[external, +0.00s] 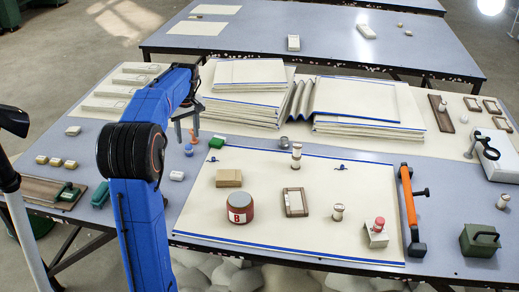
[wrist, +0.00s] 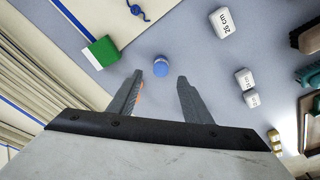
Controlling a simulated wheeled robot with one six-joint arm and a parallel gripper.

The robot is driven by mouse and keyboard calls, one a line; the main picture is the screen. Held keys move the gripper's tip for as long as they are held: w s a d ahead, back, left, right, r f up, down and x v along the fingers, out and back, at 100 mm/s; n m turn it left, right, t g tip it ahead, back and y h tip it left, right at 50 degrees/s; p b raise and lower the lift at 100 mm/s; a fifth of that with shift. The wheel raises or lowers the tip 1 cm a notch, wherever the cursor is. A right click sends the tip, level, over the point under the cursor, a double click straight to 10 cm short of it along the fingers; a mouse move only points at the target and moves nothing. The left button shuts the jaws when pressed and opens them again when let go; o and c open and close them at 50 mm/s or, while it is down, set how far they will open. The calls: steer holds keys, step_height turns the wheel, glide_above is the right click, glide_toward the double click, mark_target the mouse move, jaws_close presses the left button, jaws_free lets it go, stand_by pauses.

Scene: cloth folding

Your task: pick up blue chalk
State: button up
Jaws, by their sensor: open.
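The blue chalk (wrist: 161,66) shows in the wrist view as a small round blue piece on the grey-blue table, seen end-on from above. In the external view it is a small blue spot (external: 188,151) just below my fingers. My gripper (wrist: 160,79) is open and empty, with its two grey fingers pointing down. In the wrist view the chalk lies just beyond the gap between the fingertips, with no finger touching it. In the external view my gripper (external: 187,132) is above the table near the chalk.
A green and white block (wrist: 101,52) lies close to the chalk. White labelled blocks (wrist: 220,22) lie on the other side. Stacked cream sheets (external: 240,105) rise behind my gripper. A cream mat (external: 270,222) with a jar (external: 240,208) lies to the right. Bare table surrounds the chalk.

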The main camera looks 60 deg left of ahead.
mark_target(188, 146)
steer(key=shift+a+f, duration=0.2)
steer(key=shift+f, duration=1.55)
steer(key=shift+a+f, duration=0.2)
steer(key=shift+f, duration=1.55)
steer(key=shift+c, duration=0.7)
jaws_close()
